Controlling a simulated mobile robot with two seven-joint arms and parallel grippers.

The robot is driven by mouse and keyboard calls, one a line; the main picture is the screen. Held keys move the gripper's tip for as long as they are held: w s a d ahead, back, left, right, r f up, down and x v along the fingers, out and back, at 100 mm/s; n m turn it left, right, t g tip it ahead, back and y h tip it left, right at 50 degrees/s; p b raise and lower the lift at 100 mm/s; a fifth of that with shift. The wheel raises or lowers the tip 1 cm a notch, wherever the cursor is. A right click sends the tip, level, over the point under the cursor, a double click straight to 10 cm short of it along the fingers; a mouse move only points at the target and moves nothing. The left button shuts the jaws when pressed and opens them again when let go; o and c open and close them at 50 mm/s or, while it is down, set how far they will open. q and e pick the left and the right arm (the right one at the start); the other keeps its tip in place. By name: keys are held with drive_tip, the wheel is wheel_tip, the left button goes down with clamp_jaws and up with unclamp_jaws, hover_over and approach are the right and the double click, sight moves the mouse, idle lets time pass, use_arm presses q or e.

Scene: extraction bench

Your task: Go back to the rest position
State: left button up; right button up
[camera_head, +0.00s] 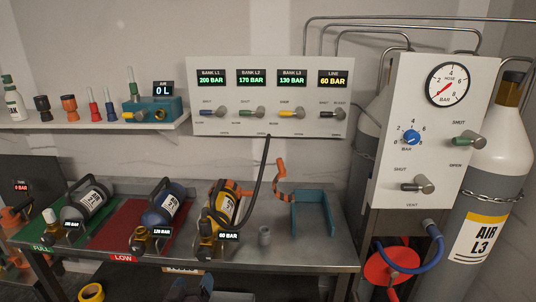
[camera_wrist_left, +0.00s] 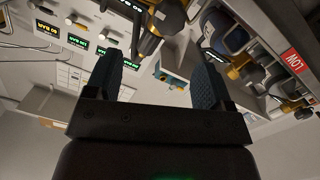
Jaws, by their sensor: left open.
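My left gripper (camera_wrist_left: 155,70) shows in the left wrist view with its two blue-grey fingers wide apart. It is open, and nothing is held between the fingers. The cylinders and the wall panel show beyond the fingers, apart from them. In the head view dark shapes show at the bottom edge below the bench; I cannot tell whether they are part of my gripper. My right gripper is not in view.
A teal bracket (camera_head: 312,212) stands right. A valve panel (camera_head: 270,72), gauge panel (camera_head: 405,150) and tall gas cylinder (camera_head: 492,175) stand behind and right.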

use_arm(q)
drive_tip(key=s+a+f+m+g, duration=0.1)
drive_tip(key=s+a+f+g, duration=0.1)
drive_tip(key=s, duration=0.6)
drive_tip(key=s+a+f+m+g+y, duration=0.1)
drive_tip(key=s+a+f, duration=0.2)
drive_tip(key=s, duration=0.6)
drive_tip(key=s+a+f+m+g, duration=0.2)
drive_tip(key=s+f, duration=0.3)
drive_tip(key=s, duration=0.4)
drive_tip(key=shift+s+a+g+y, duration=0.25)
drive_tip(key=shift+a+g+y, duration=0.05)
drive_tip(key=shift+a, duration=0.05)
idle(0.5)
